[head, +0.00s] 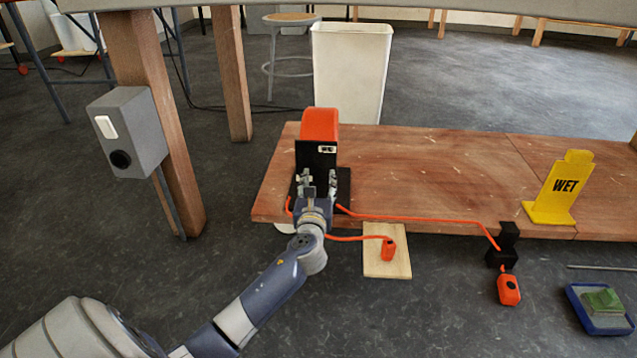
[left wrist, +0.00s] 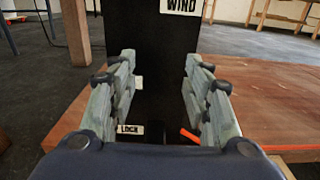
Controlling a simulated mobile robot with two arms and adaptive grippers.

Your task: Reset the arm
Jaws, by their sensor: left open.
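My left gripper (head: 319,184) is open in front of a black stand that carries an orange reel (head: 320,124) on the low wooden platform. In the left wrist view its two fingers (left wrist: 158,105) stand apart, with the black panel (left wrist: 160,50) beyond them and nothing visibly held between. The panel bears a "WIND" label (left wrist: 182,6) at the top and a "LOCK" label (left wrist: 130,129) low down. An orange cord (head: 420,218) runs from the reel area to the right. My right gripper does not show in either view.
An orange plug (head: 389,250) rests on a small wooden board (head: 385,268). Another orange connector (head: 508,290) hangs by a black holder (head: 503,248). A yellow "WET" sign (head: 560,190), a blue tray (head: 598,318) and a grey switch box (head: 127,131) stand around. Floor at front centre is clear.

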